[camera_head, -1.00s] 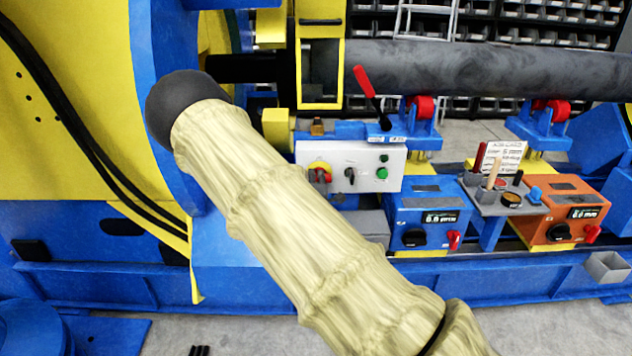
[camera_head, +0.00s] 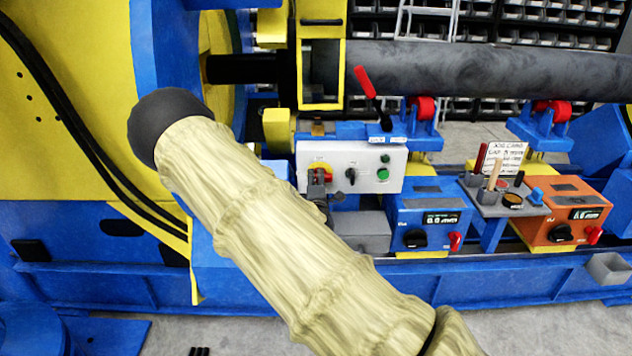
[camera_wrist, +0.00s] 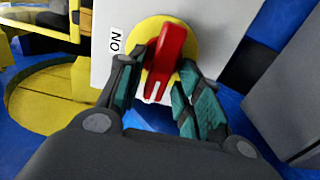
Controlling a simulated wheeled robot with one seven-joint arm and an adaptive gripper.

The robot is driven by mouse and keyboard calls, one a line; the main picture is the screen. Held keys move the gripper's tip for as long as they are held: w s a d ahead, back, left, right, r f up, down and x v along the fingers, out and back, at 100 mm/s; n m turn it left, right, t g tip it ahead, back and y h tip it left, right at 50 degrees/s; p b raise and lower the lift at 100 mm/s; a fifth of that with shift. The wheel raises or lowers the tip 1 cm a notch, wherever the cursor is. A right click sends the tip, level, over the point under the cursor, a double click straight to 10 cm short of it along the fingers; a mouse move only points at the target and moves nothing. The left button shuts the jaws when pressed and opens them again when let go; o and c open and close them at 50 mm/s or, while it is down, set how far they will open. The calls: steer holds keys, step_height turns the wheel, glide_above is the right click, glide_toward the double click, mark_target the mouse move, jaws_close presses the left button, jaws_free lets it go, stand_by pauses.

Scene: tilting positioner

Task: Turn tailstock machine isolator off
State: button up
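The tailstock machine isolator is a red rotary handle (camera_wrist: 166,56) on a round yellow plate (camera_wrist: 190,46), fixed to a pale control box (camera_wrist: 98,45). An "ON" label (camera_wrist: 116,42) sits left of the plate. In the head view the isolator (camera_head: 322,168) is at the left end of the box (camera_head: 340,154), partly behind my gripper (camera_head: 317,186). In the wrist view my gripper (camera_wrist: 156,75) is open, with one finger on each side of the red handle. The handle stands roughly upright, leaning slightly right. Whether the fingers touch it cannot be told.
A black selector switch (camera_head: 350,175) and a green button (camera_head: 383,173) are on the same box. A grey block (camera_head: 362,231) is below it. A blue unit (camera_head: 427,215) and an orange unit (camera_head: 565,210) stand to the right. A red-handled lever (camera_head: 366,82) rises above the box.

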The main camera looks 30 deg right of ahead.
steer(key=shift+s, duration=0.1)
steer(key=v, duration=1.1)
steer(key=shift+s+a, duration=0.25)
steer(key=shift+s, duration=0.1)
steer(key=s+a+f+m+g+y+p, duration=0.2)
steer(key=s+f+m+g+p, duration=0.15)
steer(key=s+f, duration=0.55)
steer(key=s+a+f+m+g+y+p, duration=0.2)
steer(key=s+f+m+g, duration=0.15)
steer(key=s+f, duration=0.55)
steer(key=s+a+f+m+g+y+p, duration=0.2)
steer(key=s+a+g, duration=0.2)
steer(key=s+a, duration=0.4)
steer(key=s+a+f+m+g+y+p, duration=0.3)
steer(key=s+a, duration=0.5)
steer(key=s, duration=0.8)
steer(key=shift+a+g+p, duration=0.3)
steer(key=shift+a+g, duration=0.05)
steer(key=shift+g, duration=0.35)
steer(key=shift+s+f, duration=0.1)
steer(key=shift+f, duration=0.05)
